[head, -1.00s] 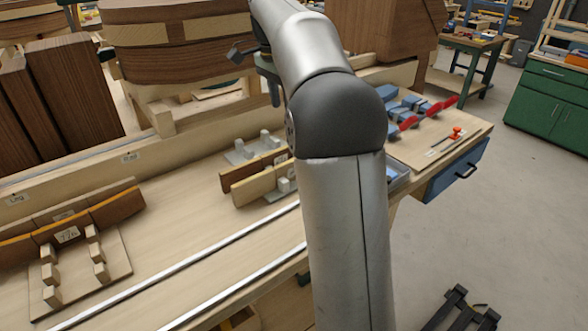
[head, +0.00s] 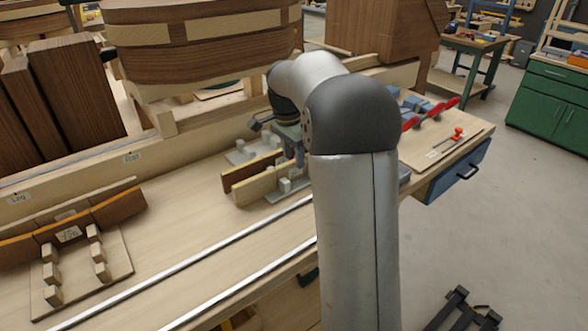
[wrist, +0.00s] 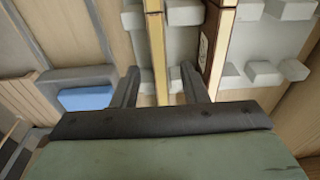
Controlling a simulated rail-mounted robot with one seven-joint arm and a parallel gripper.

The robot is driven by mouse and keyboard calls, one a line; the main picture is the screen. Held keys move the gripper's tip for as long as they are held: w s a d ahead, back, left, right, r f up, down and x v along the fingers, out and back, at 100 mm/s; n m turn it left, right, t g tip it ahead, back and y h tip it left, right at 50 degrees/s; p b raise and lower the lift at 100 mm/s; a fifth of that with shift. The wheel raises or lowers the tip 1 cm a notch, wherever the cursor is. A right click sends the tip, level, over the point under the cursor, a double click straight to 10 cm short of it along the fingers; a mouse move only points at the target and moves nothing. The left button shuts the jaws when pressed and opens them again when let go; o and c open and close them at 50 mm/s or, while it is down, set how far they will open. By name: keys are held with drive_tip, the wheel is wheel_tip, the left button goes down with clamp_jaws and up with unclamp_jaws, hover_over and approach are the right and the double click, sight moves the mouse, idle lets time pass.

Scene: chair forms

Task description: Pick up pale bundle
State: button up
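The pale bundle (head: 262,187) is a light wooden strip standing on edge in a grey pegged rack (head: 274,196) on the bench. A dark brown bundle (head: 243,172) stands behind it in the same rack. In the wrist view the pale bundle (wrist: 158,45) runs between the two fingers of my gripper (wrist: 161,70), with the dark bundle (wrist: 219,40) outside the right finger. My gripper is open, with a gap on both sides of the pale strip. In the head view my gripper (head: 299,152) hangs at the rack's right end, partly hidden by my arm.
Another rack (head: 112,270) with curved brown boards stands at the left. A large wooden form (head: 198,50) rises behind the bench. Blue and red clamps (head: 425,108) lie at the right. A grey tray with a blue item (wrist: 86,97) is close by.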

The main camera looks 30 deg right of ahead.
drive_tip(key=shift+f, duration=0.5)
clamp_jaws()
drive_tip(key=shift+r, duration=0.1)
